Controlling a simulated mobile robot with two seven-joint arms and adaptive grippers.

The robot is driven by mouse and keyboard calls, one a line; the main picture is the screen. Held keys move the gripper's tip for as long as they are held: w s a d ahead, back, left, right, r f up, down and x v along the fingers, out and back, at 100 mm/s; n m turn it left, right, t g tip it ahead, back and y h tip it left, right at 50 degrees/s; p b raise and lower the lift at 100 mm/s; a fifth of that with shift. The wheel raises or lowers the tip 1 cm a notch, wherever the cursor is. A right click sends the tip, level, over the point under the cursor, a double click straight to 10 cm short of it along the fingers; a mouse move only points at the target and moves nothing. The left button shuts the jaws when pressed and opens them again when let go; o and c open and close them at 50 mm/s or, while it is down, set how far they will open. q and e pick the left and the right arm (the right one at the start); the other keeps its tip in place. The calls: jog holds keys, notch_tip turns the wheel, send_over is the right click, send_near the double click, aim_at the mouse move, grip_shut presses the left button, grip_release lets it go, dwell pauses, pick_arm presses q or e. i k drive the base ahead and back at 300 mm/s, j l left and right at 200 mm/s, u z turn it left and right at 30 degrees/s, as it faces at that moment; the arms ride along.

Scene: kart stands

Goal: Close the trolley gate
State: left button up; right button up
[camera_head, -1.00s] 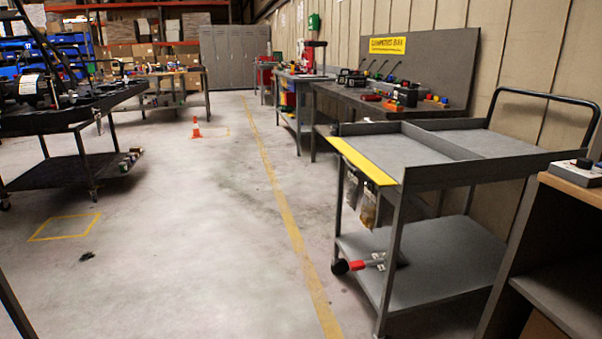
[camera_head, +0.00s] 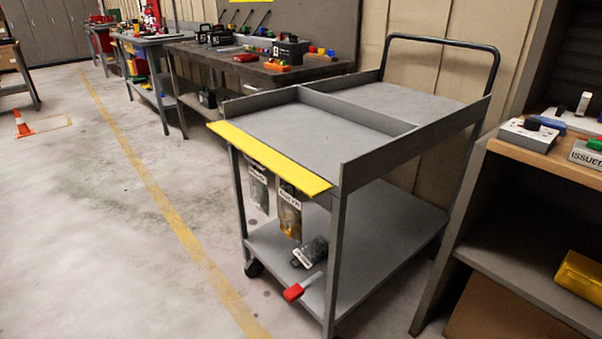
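The grey two-tier trolley (camera_head: 410,157) stands on the floor in the middle of the view. Its yellow gate (camera_head: 268,158) is a long flat panel along the tray's short front-left end. The gate lies folded outward, about level with the tray, so that end of the tray has no raised wall. The upper tray is empty and split by a low divider. Neither of my grippers shows in the view.
Labelled bags (camera_head: 290,212) hang below the gate end. A red-ended item (camera_head: 296,290) pokes out over the lower shelf's edge. A wooden-topped shelf unit (camera_head: 540,153) stands close on the right. A workbench (camera_head: 255,75) stands behind.

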aim_at(312, 186)
jog(key=i+j+z, duration=0.15)
jog(key=j, duration=0.15)
jog(key=i+j+z, duration=0.15)
jog(key=j, duration=0.15)
jog(key=i+j+z, duration=0.15)
jog(key=j, duration=0.2)
jog(key=i+j+z, duration=0.15)
jog(key=j, duration=0.2)
jog(key=j+z, duration=0.15)
jog(key=j, duration=0.2)
jog(key=i, duration=0.05)
